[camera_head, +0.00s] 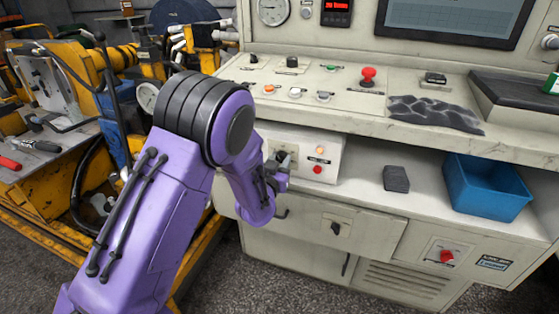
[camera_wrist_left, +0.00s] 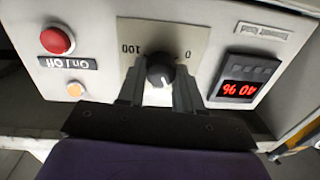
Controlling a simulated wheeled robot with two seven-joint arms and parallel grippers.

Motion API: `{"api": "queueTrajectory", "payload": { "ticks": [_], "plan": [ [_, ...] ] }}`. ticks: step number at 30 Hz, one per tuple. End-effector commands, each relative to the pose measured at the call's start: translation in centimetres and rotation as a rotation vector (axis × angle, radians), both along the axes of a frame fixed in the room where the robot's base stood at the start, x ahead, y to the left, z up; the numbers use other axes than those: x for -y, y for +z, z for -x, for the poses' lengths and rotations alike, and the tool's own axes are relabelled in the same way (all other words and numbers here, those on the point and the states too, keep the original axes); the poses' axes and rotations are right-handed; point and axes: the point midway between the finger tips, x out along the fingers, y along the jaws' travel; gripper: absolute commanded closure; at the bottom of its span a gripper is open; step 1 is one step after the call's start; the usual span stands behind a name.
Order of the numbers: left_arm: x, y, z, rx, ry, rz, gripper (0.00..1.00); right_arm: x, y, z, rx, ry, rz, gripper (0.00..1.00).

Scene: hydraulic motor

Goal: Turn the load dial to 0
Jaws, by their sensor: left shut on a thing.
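The load dial is a round black knob (camera_wrist_left: 160,71) on a light plate marked 100 at the left and 0 at the right; the wrist picture shows the panel upside down. A small pale mark shows on the knob, but its exact setting is hard to read. My left gripper (camera_wrist_left: 159,88) has one finger on each side of the knob and is shut on it. In the head view, my left gripper (camera_head: 279,167) is at the left part of the small white control box (camera_head: 325,146), largely hiding the dial. My right gripper is not in view.
Beside the dial are a red digital display (camera_wrist_left: 240,90), a red button (camera_wrist_left: 56,40) and an orange button (camera_wrist_left: 76,90). A dark block (camera_head: 396,179) and a blue bin (camera_head: 487,190) stand on the shelf to the right. The console ledge (camera_head: 420,131) overhangs the box.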

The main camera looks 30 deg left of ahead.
Motion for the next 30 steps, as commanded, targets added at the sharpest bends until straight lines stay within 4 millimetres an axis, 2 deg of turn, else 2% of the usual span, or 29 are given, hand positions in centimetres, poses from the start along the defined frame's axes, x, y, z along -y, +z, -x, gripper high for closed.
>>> {"api": "queueTrajectory", "payload": {
  "ticks": [12, 30],
  "plan": [
    [-0.1, 0.1, 0.1, 0.085, 0.002, 0.364, 0.95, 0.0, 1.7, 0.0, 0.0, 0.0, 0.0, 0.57],
    [-0.2, 0.0, 0.1, 0.219, 0.002, 0.919, 0.95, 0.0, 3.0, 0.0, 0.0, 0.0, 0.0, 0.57]
  ]
}}
